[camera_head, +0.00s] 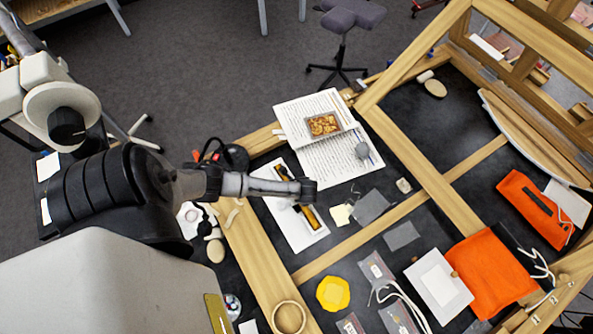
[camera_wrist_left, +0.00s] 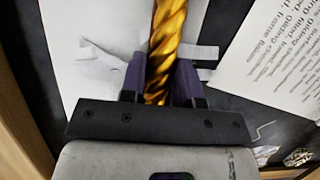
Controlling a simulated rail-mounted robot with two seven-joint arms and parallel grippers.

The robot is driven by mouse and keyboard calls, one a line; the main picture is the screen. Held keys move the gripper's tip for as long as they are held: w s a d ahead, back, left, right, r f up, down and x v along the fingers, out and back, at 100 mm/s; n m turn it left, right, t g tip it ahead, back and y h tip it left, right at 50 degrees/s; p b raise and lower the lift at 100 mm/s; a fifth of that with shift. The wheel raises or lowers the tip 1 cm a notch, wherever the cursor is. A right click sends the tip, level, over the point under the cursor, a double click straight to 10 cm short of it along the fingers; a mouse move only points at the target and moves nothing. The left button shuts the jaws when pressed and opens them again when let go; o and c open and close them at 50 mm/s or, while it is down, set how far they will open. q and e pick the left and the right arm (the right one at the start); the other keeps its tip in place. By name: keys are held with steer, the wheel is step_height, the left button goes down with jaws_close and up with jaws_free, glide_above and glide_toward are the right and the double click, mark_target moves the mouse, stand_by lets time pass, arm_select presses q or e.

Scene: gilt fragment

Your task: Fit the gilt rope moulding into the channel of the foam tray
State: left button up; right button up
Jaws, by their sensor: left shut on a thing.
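The gilt rope moulding (camera_wrist_left: 165,45) is a gold twisted bar. My left gripper (camera_wrist_left: 160,88) is shut on it, with a dark finger on either side, and the bar runs up out of the left wrist view. In the head view the moulding (camera_head: 311,217) shows on both sides of my left wrist, over the white foam tray (camera_head: 273,205). The tray also shows in the left wrist view (camera_wrist_left: 85,75). My wrist hides the moulding's middle and the fingertips. I cannot tell whether the moulding touches the tray or lies in the channel. My right gripper is not in view.
Printed sheets (camera_head: 335,160) lie right of the tray, with a small box of gold pieces (camera_head: 323,124) on them. A wooden beam (camera_head: 255,245) runs close on the tray's left.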

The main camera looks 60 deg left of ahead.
arm_select(q)
steer(key=shift+f, duration=0.1)
steer(key=o, duration=1)
steer(key=shift+c, duration=0.2)
steer(key=shift+r, duration=0.2)
steer(key=v, duration=1.1)
steer(key=s+d+r+n+t+h, duration=0.1)
steer(key=s+d+r+n+h, duration=0.15)
steer(key=d, duration=0.35)
steer(key=s+d+r+n+t+h, duration=0.1)
steer(key=s+d+r+n, duration=0.3)
steer(key=d, duration=0.2)
steer(key=s+r+n+t+h, duration=0.1)
steer(key=s+r+n+t, duration=0.1)
steer(key=s+r+n, duration=0.3)
step_height(320, 180, up, 4)
steer(key=n, duration=0.3)
steer(key=shift+d+p, duration=0.3)
steer(key=shift+p, duration=0.1)
